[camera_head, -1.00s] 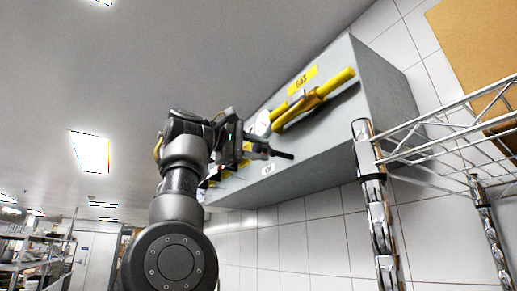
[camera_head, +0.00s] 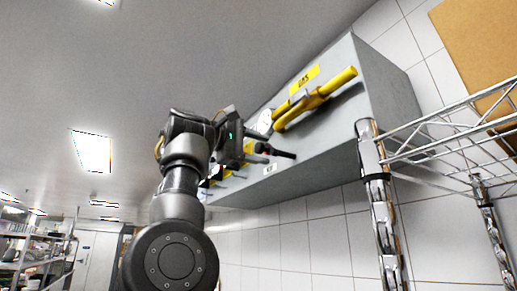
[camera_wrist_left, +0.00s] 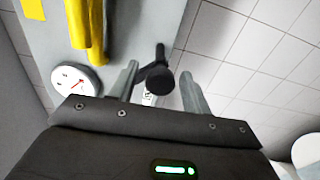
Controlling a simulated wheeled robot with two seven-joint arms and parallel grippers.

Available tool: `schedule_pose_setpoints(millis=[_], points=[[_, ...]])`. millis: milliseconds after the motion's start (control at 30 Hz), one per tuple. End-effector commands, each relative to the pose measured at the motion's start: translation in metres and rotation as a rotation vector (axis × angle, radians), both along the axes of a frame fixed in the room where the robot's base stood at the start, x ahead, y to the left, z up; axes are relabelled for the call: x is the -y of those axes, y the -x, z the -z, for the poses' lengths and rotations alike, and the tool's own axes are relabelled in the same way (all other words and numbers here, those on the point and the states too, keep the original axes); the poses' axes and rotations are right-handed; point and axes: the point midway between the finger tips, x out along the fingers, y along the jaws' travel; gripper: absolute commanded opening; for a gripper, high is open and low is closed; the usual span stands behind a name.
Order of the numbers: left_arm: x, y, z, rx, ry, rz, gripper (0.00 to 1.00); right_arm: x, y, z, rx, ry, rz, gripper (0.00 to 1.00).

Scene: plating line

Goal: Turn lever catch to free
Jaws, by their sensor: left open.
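A dark lever (camera_head: 281,153) with a black rounded end sticks out from the lower front of the grey wall box (camera_head: 385,95). My left gripper (camera_head: 264,146) is at this lever, with its fingers apart. In the left wrist view, the lever's black knob (camera_wrist_left: 158,79) shows between the two grey fingers of the open gripper (camera_wrist_left: 161,80). A gap shows on the right of the knob; whether the left finger touches it I cannot tell. My right gripper is not in view.
A yellow handle (camera_head: 320,97) and a yellow GAS label (camera_head: 304,80) are on the box above the lever. A round gauge (camera_wrist_left: 75,82) is beside the left finger. A chrome wire shelf (camera_head: 440,130) stands at the right, close to the box.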

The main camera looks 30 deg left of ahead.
Motion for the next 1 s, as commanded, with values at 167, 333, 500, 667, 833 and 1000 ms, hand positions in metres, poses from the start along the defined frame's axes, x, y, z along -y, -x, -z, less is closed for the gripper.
schedule_pose_setpoints(millis=[167, 333, 500, 667, 833, 1000], points=[[-0.003, 0.005, 0.001, 0.001, -0.001, 0.000, 0.48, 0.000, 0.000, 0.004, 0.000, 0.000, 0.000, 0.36], [-0.017, 0.028, 0.004, 0.003, 0.002, -0.001, 0.48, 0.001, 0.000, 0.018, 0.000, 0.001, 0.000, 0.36], [-0.035, 0.058, 0.003, 0.003, 0.002, -0.002, 0.48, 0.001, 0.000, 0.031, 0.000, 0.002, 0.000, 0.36], [-0.048, 0.080, 0.002, 0.002, 0.001, -0.002, 0.48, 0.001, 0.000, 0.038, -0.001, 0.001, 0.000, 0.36], [-0.055, 0.092, 0.001, 0.001, 0.000, -0.001, 0.48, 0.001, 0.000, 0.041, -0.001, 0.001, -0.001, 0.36], [-0.057, 0.094, 0.000, 0.000, 0.000, -0.001, 0.48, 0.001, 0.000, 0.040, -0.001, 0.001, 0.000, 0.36]])
